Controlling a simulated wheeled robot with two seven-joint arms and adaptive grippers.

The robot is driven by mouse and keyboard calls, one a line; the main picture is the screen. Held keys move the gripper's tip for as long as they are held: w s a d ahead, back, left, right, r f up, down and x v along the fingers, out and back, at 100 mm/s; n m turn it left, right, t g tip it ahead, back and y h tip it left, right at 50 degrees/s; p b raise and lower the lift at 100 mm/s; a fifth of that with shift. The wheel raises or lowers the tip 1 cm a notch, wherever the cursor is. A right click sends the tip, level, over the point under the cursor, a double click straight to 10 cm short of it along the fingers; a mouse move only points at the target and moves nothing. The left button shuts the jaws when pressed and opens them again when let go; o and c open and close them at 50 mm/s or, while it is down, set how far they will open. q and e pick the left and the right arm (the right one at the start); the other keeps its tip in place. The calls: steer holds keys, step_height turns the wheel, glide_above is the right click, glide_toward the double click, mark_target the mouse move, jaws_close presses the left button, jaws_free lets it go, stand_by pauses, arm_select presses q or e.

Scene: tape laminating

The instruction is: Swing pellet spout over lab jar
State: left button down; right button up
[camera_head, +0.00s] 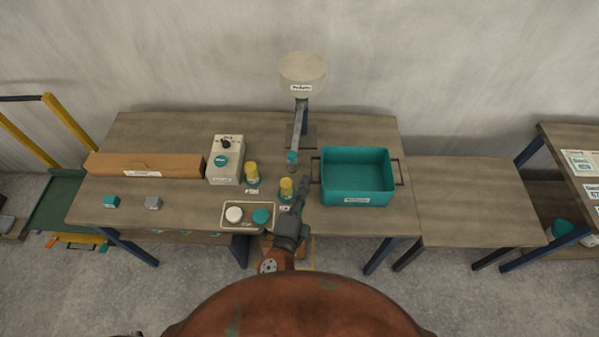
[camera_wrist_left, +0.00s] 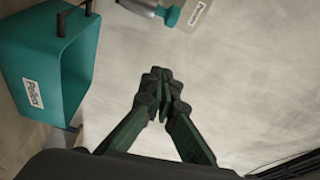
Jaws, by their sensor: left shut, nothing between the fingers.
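The pellet spout is a grey chute (camera_head: 300,122) below a cream hopper (camera_head: 303,72), its teal tip (camera_head: 292,157) pointing toward the table's front. A grey spout end with a teal tip (camera_wrist_left: 172,16) shows at the top of the left wrist view. Two yellow jars stand on the table: one (camera_head: 287,186) in front of the spout tip, another (camera_head: 252,172) further left. I cannot tell which is the lab jar. My left gripper (camera_head: 302,186) is shut and empty between the front jar and the teal bin. Its closed fingers (camera_wrist_left: 158,78) show in the wrist view. My right gripper is not in view.
The teal bin (camera_head: 357,203) stands right of my gripper; it also shows in the wrist view (camera_wrist_left: 38,70). A cream control box (camera_head: 225,160), a long brown box (camera_head: 145,164) and a tray with two round lids (camera_head: 249,227) lie left. The right side table (camera_head: 475,200) is clear.

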mark_target(292, 158)
arm_select(q)
steer(key=w+a, duration=0.1)
steer(key=w, duration=0.7)
steer(key=shift+w+a, duration=0.25)
steer(key=shift+a, duration=0.15)
steer(key=shift+f, duration=0.1)
steer(key=shift+a+p, duration=0.5)
steer(key=shift+a, duration=0.95)
steer(key=shift+d, duration=0.25)
